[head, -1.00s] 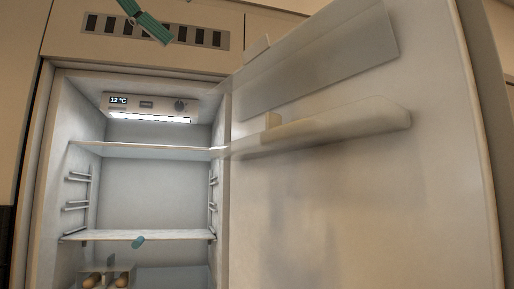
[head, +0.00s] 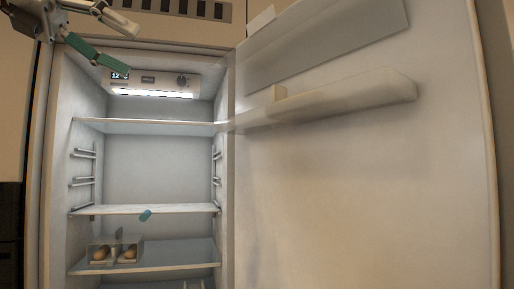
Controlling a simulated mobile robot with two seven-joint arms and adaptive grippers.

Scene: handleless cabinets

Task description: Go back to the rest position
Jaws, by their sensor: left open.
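My left gripper (head: 132,48) is at the upper left of the head view, in front of the top left of the open fridge. Its two fingers are spread apart with nothing between them. One finger has a green inner face and overlaps the lit control panel (head: 150,80). My right gripper is not in view.
The fridge door (head: 360,190) stands wide open on the right, with a door shelf (head: 345,100). A clear container (head: 134,244) with eggs is on the shelf below. The upper shelf (head: 150,126) is bare.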

